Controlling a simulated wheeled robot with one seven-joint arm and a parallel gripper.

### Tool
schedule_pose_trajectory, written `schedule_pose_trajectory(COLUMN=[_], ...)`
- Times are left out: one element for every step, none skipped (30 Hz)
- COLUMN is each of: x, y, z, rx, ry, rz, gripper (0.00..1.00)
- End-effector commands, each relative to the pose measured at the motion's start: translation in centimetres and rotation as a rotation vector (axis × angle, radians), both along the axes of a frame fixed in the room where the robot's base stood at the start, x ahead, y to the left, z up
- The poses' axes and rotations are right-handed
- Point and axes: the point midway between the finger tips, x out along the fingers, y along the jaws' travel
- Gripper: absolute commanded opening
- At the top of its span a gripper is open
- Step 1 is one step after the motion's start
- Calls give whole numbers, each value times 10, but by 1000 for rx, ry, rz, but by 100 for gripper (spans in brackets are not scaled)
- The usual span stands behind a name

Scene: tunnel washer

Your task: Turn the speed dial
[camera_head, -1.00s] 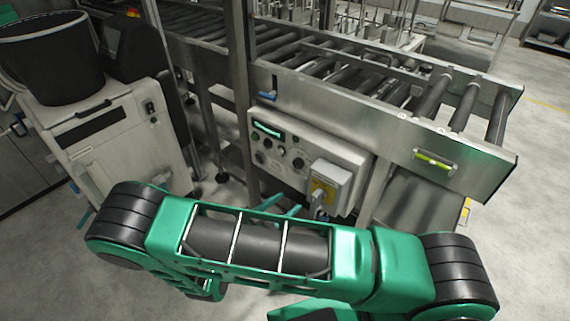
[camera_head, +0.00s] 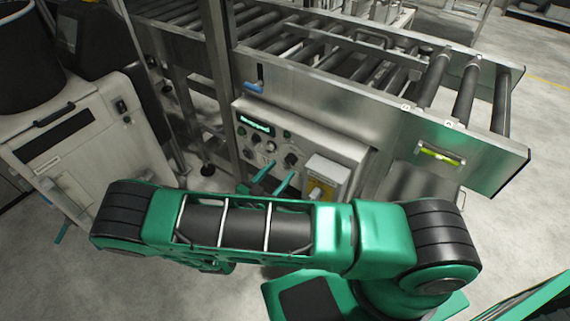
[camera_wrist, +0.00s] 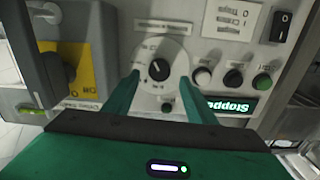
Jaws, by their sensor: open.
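The speed dial, a dark knob on a round white scale plate, shows in the wrist view (camera_wrist: 160,69) on the grey control panel (camera_wrist: 120,20). In the head view it is a small dark knob (camera_head: 291,158) on the panel's front. My gripper (camera_wrist: 160,78) is open and empty. In the wrist view its two green fingers lie to the left and right of the dial, their tips beside the plate's edge; I cannot tell whether they touch it. In the head view my gripper (camera_head: 274,180) is just in front of the panel, partly hidden by my arm.
A yellow-backed rotary switch (camera_wrist: 85,65) sits beside the dial, with smaller knobs and a green button (camera_wrist: 263,82) on the other side. The display (camera_wrist: 232,105) reads "Stopped". A roller conveyor (camera_head: 340,80) runs above the panel. A white cabinet (camera_head: 80,140) stands left.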

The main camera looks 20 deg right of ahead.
Motion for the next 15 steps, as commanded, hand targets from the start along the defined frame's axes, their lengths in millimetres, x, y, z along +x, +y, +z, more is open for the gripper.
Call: schedule_pose_trajectory(x=[5,8,11,13,16,18,20,22,24,25,25,26,27,27,27], y=[-7,-11,-16,-19,-22,-25,-27,-30,-32,-33,-34,-35,-36,-36,-36], z=[0,1,1,1,0,0,0,1,1,1,1,1,1,1,1], rx=[-2,-2,-2,-2,-1,-1,-1,-1,-1,-1,-1,-1,-1,0,0], ry=[-1,-1,-1,0,0,1,1,0,-1,-1,-1,-1,-1,0,0], rz=[-2,-1,-1,-1,-1,1,1,0,0,0,1,2,2,2,2], gripper=[51,51,51,51,51,51,51,51,51,51,51,51,51,51,51])
